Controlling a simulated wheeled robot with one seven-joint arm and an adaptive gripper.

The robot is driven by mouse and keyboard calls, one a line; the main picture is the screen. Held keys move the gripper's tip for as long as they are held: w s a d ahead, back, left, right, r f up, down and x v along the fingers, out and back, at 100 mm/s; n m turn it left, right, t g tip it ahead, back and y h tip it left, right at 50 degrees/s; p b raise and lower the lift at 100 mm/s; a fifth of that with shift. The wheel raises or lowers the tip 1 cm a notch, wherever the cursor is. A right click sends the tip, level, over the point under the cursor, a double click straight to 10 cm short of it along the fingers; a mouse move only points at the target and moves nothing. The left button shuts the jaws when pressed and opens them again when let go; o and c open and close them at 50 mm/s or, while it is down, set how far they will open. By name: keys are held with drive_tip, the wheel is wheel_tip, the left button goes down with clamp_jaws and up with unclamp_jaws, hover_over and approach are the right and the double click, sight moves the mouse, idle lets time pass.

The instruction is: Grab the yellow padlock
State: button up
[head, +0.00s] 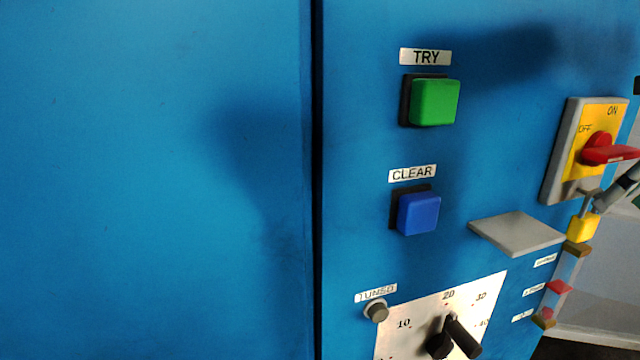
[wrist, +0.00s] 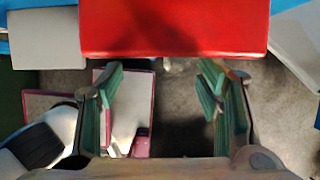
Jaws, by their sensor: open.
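The yellow padlock (head: 582,228) hangs at the right of the head view, below the red handle (head: 610,154) of the ON/OFF switch. Part of my gripper (head: 604,200) shows at the right edge, close to the padlock; I cannot tell if they touch. In the wrist view my gripper (wrist: 161,80) is open, with its two green-padded fingers apart and nothing clearly between them. A large red block (wrist: 175,28), apparently the switch handle, fills the top of that view just beyond the fingertips. I cannot make out the padlock there.
A grey shelf (head: 516,232) juts from the blue cabinet (head: 160,180), left of the padlock. Below the padlock hangs a small column with red and brass-coloured parts (head: 558,287). Green (head: 435,102) and blue (head: 418,213) buttons and a dial (head: 452,338) are farther left.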

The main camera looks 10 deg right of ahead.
sight(594, 221)
drive_tip(key=shift+d+x, duration=0.2)
drive_tip(key=shift+x, duration=1.45)
drive_tip(key=shift+d+x, duration=0.2)
drive_tip(key=shift+x, duration=1.45)
drive_tip(key=shift+w+r, duration=0.1)
drive_tip(key=shift+c, duration=0.6)
drive_tip(key=c, duration=1.2)
